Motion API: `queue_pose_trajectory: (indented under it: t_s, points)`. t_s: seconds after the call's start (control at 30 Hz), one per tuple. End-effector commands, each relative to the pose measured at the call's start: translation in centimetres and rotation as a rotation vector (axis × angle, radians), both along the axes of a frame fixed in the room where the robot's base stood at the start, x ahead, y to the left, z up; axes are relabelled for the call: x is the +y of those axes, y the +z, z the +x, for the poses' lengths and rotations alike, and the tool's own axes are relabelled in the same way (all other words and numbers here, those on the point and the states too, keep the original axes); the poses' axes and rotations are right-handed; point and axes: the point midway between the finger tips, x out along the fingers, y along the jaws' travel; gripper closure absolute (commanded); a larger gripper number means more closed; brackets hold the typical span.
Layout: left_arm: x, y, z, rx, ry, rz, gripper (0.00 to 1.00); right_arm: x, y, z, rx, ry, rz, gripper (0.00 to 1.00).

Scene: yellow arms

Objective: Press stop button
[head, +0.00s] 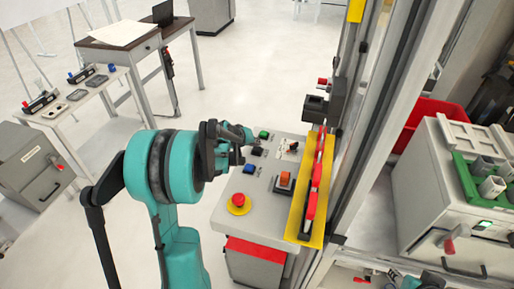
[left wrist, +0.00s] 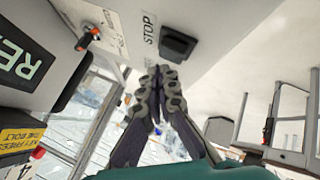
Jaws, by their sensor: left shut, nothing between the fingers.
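The stop button is a black, square-looking button (left wrist: 178,43) beside a printed STOP label (left wrist: 150,28) in the left wrist view. In the head view a black button (head: 257,151) sits on the grey control panel (head: 262,210), between a green and a blue one; its label is too small to read. My left gripper (left wrist: 163,72) is shut and empty, its fingertips close to the stop button; contact cannot be told. In the head view the left gripper (head: 246,138) is at the panel's far left edge, partly hiding it.
The panel also carries a red mushroom button on yellow (head: 238,200), an orange switch (head: 285,180), a green button (head: 264,134) and a blue button (head: 249,169). A yellow rail with red parts (head: 316,185) and a metal post stand right of it. Open floor lies behind.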

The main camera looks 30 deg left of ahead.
Motion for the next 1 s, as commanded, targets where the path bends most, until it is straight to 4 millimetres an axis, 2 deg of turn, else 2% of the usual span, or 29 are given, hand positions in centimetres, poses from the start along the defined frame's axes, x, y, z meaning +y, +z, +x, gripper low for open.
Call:
queue_pose_trajectory:
  t_s: [0.37,0.8,1.0]
  points:
    - [0.0,0.3,0.0,0.0,0.0,0.0,1.0,0.0,0.2,0.0,0.0,0.0,0.0,0.6]
    - [0.0,4.5,0.0,0.0,0.0,0.0,1.0,0.0,3.1,0.0,0.0,0.0,0.0,0.6]
    - [0.0,5.1,0.0,0.0,0.0,0.0,1.0,0.0,3.5,0.0,0.0,0.0,0.0,0.6]
